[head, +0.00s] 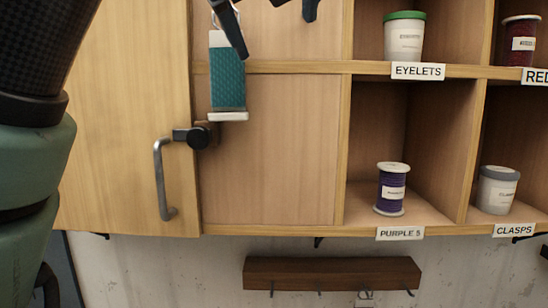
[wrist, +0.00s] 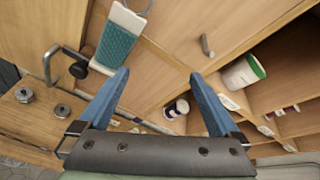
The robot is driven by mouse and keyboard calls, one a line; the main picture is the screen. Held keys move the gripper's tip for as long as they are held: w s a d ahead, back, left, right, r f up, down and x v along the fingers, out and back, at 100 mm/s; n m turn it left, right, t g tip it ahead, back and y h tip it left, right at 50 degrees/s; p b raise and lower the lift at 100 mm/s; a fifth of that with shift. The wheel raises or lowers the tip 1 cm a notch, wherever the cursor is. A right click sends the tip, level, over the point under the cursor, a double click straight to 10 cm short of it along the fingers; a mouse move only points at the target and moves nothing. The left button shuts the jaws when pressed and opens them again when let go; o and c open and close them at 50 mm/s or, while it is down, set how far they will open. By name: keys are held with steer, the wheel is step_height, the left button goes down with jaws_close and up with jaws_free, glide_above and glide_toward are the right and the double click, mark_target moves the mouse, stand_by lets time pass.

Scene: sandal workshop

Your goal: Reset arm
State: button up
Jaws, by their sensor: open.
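My gripper (head: 268,10) shows at the top of the head view, with only its dark fingers in the picture. In the wrist view its two blue-looking fingers (wrist: 160,76) are spread wide with nothing between them, so it is open and empty. Part of my arm fills the left edge of the head view. A teal textured piece with white ends (head: 228,82) hangs in front of the cabinet, close to one finger in the head view. It also shows in the wrist view (wrist: 118,40), beyond the left finger; I cannot tell whether they touch.
A cabinet door (head: 130,90) with a metal handle (head: 160,180) and black latch (head: 198,136) is at left. Shelves at right hold an eyelets tub (head: 404,40), a purple spool (head: 391,190), a clasps tub (head: 496,190) and a red spool (head: 519,42). A hook rail (head: 332,273) is below.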

steer(key=d+f+n+t+h+b, duration=0.5)
steer(key=f+n+t+h+b, duration=0.15)
steer(key=f+n, duration=0.45)
steer(key=s+a+f+n+t+y+b, duration=0.2)
steer(key=s+f+n, duration=0.3)
steer(key=n, duration=0.4)
steer(key=s+a+f+n+t+y+b, duration=0.3)
steer(key=s+f+n+t+y+b, duration=0.1)
steer(key=s+n, duration=0.4)
steer(key=n+t+y, duration=0.1)
steer(key=n, duration=0.1)
steer(key=shift+f+n+b, duration=0.3)
steer(key=shift+f+b, duration=0.1)
steer(key=shift+f+y, duration=0.1)
steer(key=shift+y, duration=0.15)
